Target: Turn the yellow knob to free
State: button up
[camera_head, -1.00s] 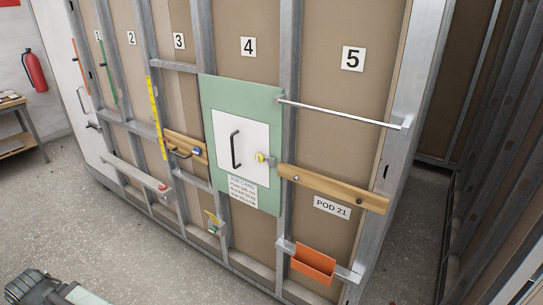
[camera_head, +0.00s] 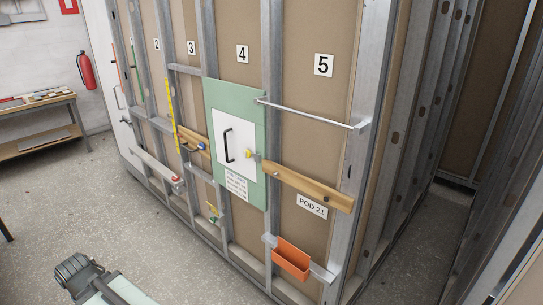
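The yellow knob (camera_head: 248,153) is at the right edge of a white panel door (camera_head: 236,161) with a black handle (camera_head: 228,146). The door is set in a green board (camera_head: 255,188) on the pod wall. The knob is small here, and I cannot tell which way it is turned. My arm shows at the bottom left with a dark end part (camera_head: 78,274), far from the knob and above the floor. The fingertips cannot be made out.
A wooden rail (camera_head: 310,186) and a silver bar (camera_head: 305,114) stick out right of the door. An orange bin (camera_head: 291,259) hangs low. A workbench (camera_head: 40,122) and fire extinguisher (camera_head: 85,69) are at the left. The floor (camera_head: 70,205) before the wall is mostly clear.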

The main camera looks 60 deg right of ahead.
aim_at(247, 154)
jog(key=z, duration=5.65)
jog(key=k, duration=0.9)
jog(key=u, duration=5.75)
